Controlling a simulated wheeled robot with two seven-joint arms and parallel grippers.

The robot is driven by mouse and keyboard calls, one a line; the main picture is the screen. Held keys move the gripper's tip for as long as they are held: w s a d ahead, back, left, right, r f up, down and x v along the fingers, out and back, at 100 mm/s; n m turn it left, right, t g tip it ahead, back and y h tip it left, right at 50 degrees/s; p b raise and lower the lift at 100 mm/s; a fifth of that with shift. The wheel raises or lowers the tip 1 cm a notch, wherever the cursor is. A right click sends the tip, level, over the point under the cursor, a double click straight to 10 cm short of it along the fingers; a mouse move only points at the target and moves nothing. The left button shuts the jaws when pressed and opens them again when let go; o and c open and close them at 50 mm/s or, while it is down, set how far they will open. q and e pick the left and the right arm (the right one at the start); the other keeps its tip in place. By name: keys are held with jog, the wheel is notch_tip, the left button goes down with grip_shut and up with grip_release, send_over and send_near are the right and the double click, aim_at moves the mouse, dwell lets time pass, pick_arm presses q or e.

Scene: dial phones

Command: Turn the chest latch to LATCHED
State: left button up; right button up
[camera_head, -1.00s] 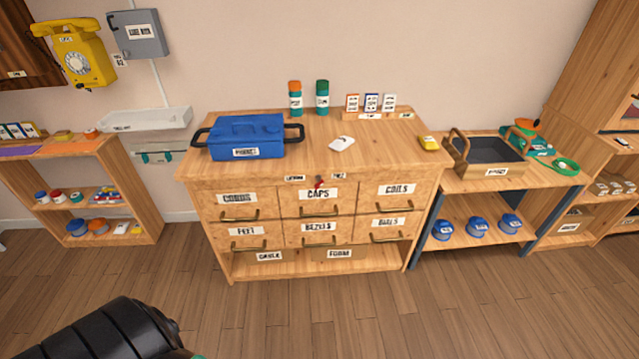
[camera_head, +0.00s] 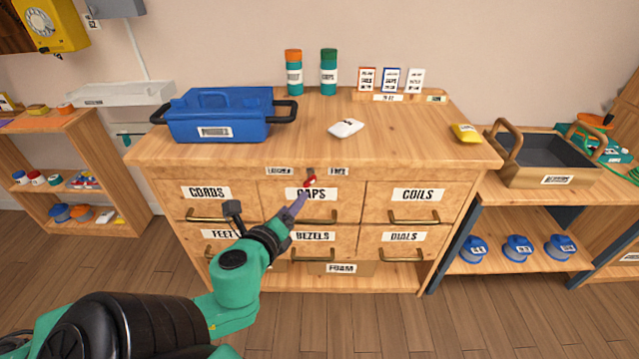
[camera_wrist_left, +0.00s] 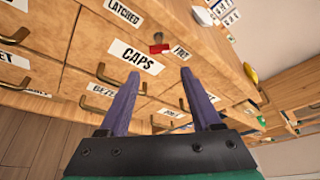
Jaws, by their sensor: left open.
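The wooden chest (camera_head: 420,168) has several labelled drawers. Its latch (camera_head: 311,180), a small red piece on a dark pivot, sits on the top rail above the CAPS label, between a LATCHED label (camera_head: 279,171) on the left and a FREE label (camera_head: 338,172) on the right. In the left wrist view the red latch (camera_wrist_left: 159,48) lies beyond the fingertips, on the FREE side of the CAPS label. My left gripper (camera_head: 301,197) is just below and in front of the latch; its purple fingers (camera_wrist_left: 155,78) are apart with nothing between them. My right gripper is out of view.
A blue toolbox (camera_head: 218,120), a white pouch (camera_head: 346,128) and a yellow item (camera_head: 466,133) stand on the chest top. Brass drawer handles (camera_head: 414,218) project below the latch. A shelf with a tray (camera_head: 540,170) stands at the right.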

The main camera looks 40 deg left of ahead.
aim_at(309, 183)
pick_arm(q)
jog(key=b+x, duration=0.1)
jog(key=x, duration=0.6)
jog(key=b+x, duration=0.2)
jog(key=x, duration=0.4)
jog(key=shift+r, duration=0.1)
jog(key=shift+w+a, duration=0.2)
jog(key=shift+w, duration=0.1)
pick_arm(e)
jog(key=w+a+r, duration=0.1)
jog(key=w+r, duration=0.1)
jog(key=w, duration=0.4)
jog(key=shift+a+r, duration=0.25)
pick_arm(q)
grip_shut()
